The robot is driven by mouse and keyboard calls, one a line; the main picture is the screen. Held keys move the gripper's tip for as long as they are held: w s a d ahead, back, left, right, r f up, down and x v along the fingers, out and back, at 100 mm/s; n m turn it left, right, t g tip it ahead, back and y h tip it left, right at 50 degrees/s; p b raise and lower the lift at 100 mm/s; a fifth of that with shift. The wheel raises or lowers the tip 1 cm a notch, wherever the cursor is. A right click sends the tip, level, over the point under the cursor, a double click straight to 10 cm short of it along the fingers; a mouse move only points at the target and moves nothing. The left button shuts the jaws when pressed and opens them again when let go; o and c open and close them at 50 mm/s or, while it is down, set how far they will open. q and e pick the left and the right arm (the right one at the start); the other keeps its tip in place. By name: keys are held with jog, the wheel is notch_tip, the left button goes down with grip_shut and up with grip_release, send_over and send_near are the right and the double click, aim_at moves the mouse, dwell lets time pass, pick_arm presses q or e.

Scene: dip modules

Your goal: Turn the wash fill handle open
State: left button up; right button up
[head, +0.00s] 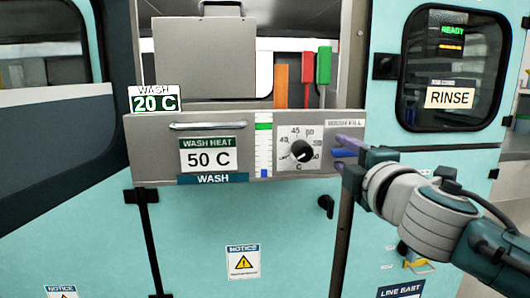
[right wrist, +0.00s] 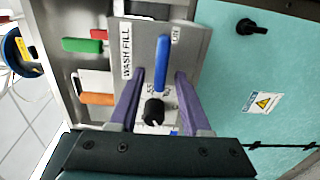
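The blue wash fill handle (head: 344,153) is on the right end of the grey panel, below the WASH FILL label (head: 345,123). It lies roughly level in the head view. In the right wrist view the handle (right wrist: 162,62) points up the picture toward an ON mark (right wrist: 175,35). My right gripper (head: 341,153) is at the handle, with one purple finger above it and one below. In the right wrist view its fingers (right wrist: 158,75) stand on both sides of the handle, with a gap on each side. My left gripper is out of view.
A black temperature knob (head: 302,151) sits just left of the handle. The panel also carries a bar handle (head: 206,125) and a WASH HEAT 50 C sign (head: 208,155). Orange (head: 281,86), red (head: 308,80) and green (head: 324,65) parts stand behind the panel.

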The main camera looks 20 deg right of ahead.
jog(key=shift+s+a, duration=0.15)
jog(key=shift+s, duration=0.35)
jog(key=v, duration=0.9)
jog(key=shift+w, duration=0.1)
